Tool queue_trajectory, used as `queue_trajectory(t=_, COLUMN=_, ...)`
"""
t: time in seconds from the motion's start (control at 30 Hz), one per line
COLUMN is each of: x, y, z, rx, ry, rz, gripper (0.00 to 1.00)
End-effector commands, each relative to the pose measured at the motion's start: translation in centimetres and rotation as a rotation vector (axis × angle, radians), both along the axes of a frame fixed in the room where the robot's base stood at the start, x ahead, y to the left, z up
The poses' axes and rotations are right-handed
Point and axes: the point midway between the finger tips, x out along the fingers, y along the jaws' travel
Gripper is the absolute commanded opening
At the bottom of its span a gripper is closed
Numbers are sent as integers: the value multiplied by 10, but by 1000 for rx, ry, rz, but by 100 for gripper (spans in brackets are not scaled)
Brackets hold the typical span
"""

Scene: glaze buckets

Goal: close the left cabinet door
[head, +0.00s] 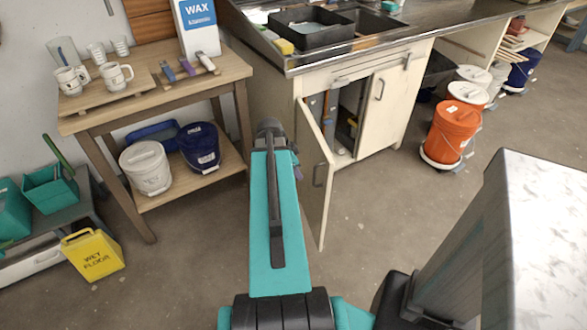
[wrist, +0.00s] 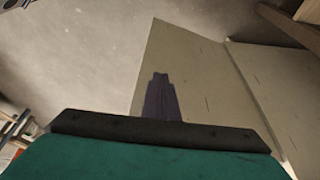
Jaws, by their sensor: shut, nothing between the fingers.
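In the head view my arm hides most of the gripper, just left of the door. The right cabinet door (head: 390,100) is shut.
A wooden table (head: 160,96) with mugs stands at the left, with a white bucket (head: 146,168) and a blue bucket (head: 199,147) on its shelf. An orange bucket (head: 452,132) stands right of the cabinet. Floor (head: 375,210) in front of the cabinet is clear.

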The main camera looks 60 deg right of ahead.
Motion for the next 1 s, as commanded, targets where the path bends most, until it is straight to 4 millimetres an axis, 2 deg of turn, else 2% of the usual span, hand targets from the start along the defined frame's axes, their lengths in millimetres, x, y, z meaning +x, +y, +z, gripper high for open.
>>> queue_trajectory(t=0.07, x=-2, y=-3, z=-8, rx=1, ry=1, rz=-2, gripper=0)
queue_trajectory(t=0.4, x=-24, y=-30, z=-7, rx=0, ry=0, rz=-1, gripper=0)
queue_trajectory(t=1.0, x=-28, y=-34, z=-8, rx=0, ry=0, rz=5, gripper=0)
